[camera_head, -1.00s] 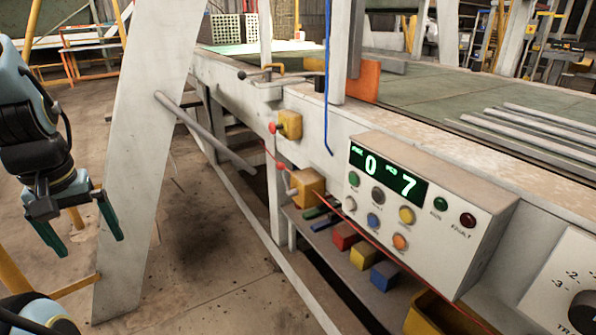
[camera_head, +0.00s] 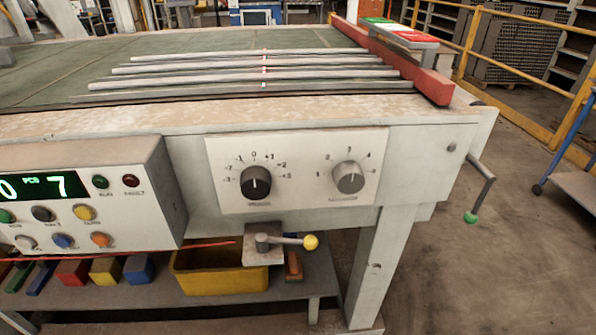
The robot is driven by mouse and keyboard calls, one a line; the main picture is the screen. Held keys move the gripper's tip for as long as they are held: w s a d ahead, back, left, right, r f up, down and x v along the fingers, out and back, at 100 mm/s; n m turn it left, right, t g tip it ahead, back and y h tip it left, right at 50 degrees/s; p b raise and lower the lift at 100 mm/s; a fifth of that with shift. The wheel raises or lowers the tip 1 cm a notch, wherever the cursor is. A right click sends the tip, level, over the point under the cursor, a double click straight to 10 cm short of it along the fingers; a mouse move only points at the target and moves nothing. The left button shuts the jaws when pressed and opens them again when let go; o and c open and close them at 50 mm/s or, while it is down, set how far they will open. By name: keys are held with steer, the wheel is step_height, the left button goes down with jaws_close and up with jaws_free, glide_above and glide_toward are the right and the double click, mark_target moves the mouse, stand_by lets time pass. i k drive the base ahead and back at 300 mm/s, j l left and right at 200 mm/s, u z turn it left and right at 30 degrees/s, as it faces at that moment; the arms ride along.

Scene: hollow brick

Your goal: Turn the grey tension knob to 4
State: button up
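The grey knob (camera_head: 348,178) sits on the right half of a white panel (camera_head: 302,192) on the front of the bench. A numbered scale curves over it, with a 4 at its upper right. The knob's pointer is too small to read with certainty. The label under it is too blurred to read. My gripper is not in view now.
A black knob (camera_head: 255,182) with a plus-minus scale sits left of the grey knob. Below is a yellow-ended lever (camera_head: 311,242) above a yellow bin (camera_head: 218,281). A green-ended crank (camera_head: 471,217) sticks out at the bench's right end. The floor there is clear.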

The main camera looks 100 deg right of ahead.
mark_target(348, 176)
steer(key=k+j+z, duration=0.1)
steer(key=k+z, duration=0.2)
steer(key=k, duration=0.45)
steer(key=k+z, duration=0.3)
steer(key=k, duration=0.45)
